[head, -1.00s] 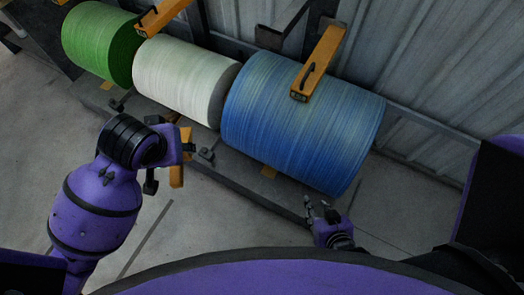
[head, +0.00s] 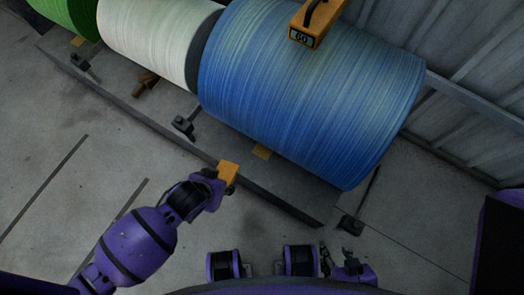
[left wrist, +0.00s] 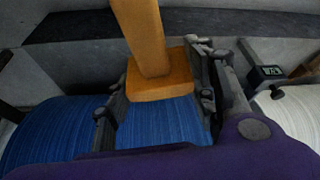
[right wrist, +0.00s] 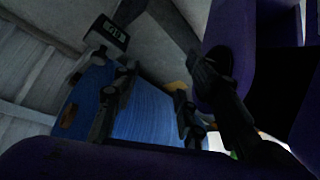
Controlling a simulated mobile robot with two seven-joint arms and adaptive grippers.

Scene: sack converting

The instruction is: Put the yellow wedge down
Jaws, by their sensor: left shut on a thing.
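My left gripper (head: 222,180) is shut on a yellow wedge (head: 228,172), held near the front edge of the low dark platform, in front of the blue roll (head: 310,85). Whether the wedge touches anything is unclear. In the left wrist view the wedge (left wrist: 160,84) sits between the fingers, with the blue roll behind. My right gripper (head: 338,262) is low at the front, right of the left one. In the right wrist view its fingers (right wrist: 148,112) are apart with nothing between them.
A white roll (head: 155,35) and a green roll (head: 68,15) lie left of the blue one on the platform (head: 130,110). Dark brackets (head: 184,125) stand along its edge. The floor at front left is clear.

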